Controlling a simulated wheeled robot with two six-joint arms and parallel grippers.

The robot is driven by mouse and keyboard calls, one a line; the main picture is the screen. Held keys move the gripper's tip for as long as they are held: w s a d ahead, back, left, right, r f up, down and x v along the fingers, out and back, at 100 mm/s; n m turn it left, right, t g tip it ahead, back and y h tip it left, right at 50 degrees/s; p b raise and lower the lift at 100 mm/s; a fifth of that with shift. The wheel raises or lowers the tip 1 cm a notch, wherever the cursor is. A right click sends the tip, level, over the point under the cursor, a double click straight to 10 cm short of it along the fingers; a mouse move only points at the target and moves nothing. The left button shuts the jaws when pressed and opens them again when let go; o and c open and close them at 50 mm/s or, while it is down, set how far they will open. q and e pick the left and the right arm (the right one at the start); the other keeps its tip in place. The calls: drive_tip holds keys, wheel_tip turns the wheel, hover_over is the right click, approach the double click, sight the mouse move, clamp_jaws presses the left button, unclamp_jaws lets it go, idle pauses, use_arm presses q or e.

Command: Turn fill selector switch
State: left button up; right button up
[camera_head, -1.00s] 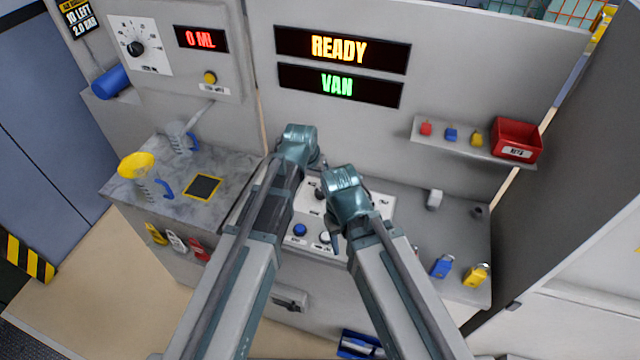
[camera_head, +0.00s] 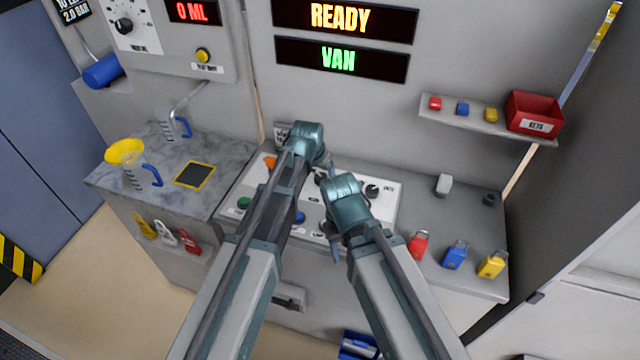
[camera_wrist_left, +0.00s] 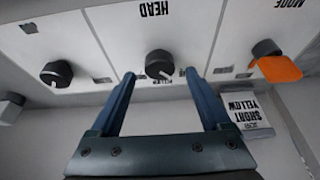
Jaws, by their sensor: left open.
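A white control panel (camera_head: 384,204) on the bench carries knobs and buttons, partly hidden by my arms. In the left wrist view a black knob with a white mark (camera_wrist_left: 158,64), labelled HEAD, sits between the fingertips of my left gripper (camera_wrist_left: 160,75). The fingers are open on either side of it; contact cannot be told. An orange-handled knob (camera_wrist_left: 277,66), labelled MODE, is to its right, and another black knob (camera_wrist_left: 56,73) to its left. No label I can read says fill selector. My right gripper (camera_head: 336,250) hangs over the panel's front; its jaws are unclear.
A dial (camera_head: 124,26) is on the wall at upper left. Red (camera_head: 418,245), blue (camera_head: 455,254) and yellow (camera_head: 491,264) padlocks line the right bench edge. A red box (camera_head: 533,112) is on the shelf.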

use_arm(q)
drive_tip(key=shift+b+x, duration=0.65)
drive_tip(key=shift+x, duration=0.55)
use_arm(e)
wheel_tip(320, 180, down, 2)
drive_tip(key=shift+f, duration=0.15)
use_arm(q)
drive_tip(key=shift+c, duration=0.2)
clamp_jaws()
drive_tip(key=m, duration=0.2)
drive_tip(key=m+h, duration=0.1)
drive_tip(key=m, duration=0.1)
drive_tip(key=shift+a+m+g+h, duration=0.15)
drive_tip(key=shift+m+g+h, duration=0.15)
drive_tip(key=shift+m+g, duration=0.1)
drive_tip(key=shift+w+m+g+h, duration=0.1)
drive_tip(key=shift+m+g+h, duration=0.4)
drive_tip(key=shift+m, duration=1.4)
